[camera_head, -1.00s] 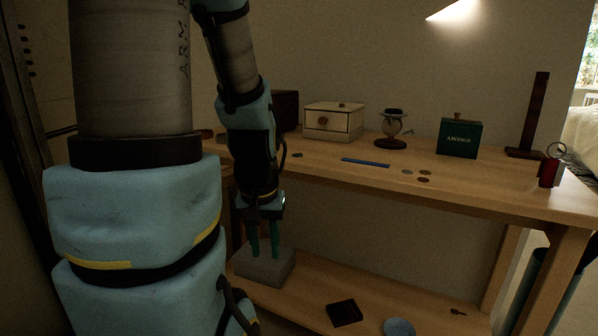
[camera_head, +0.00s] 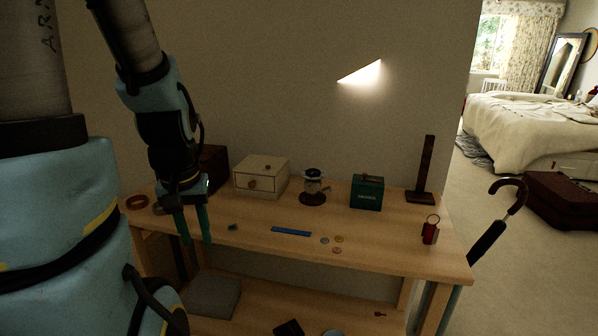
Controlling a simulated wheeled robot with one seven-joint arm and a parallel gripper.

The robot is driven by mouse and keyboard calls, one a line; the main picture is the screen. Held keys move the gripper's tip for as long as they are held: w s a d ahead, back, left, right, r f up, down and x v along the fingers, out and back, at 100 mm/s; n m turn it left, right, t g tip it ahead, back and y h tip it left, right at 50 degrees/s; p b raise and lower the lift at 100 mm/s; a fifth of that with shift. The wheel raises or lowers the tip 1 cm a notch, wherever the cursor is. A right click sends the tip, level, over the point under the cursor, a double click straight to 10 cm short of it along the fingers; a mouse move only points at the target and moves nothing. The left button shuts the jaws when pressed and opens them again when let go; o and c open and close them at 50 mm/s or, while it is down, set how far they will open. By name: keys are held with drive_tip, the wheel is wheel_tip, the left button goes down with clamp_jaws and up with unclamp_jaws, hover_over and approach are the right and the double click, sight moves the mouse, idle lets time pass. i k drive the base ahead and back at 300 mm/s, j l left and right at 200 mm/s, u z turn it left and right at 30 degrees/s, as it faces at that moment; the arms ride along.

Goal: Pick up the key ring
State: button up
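A red fob with a thin metal ring on top, which looks like the key ring (camera_head: 430,231), is upright at the right front end of the wooden table's top (camera_head: 390,254). My gripper (camera_head: 197,243) hangs fingers down near the table's left part, far to the left of the key ring. Its two green fingers are apart with nothing seen between them. A small dark key-like item (camera_head: 380,314) lies on the lower shelf.
On the tabletop are a cream drawer box (camera_head: 262,177), a grinder-like item (camera_head: 313,188), a green box (camera_head: 367,192), a dark stand (camera_head: 424,177), a blue strip (camera_head: 291,231) and several coins. An umbrella (camera_head: 489,238) stands by the right end. Open floor lies right.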

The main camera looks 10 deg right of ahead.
sight(430, 233)
drive_tip(key=i+l, duration=0.1)
drive_tip(key=l, duration=0.55)
drive_tip(key=l+z, duration=0.1)
drive_tip(key=l, duration=0.55)
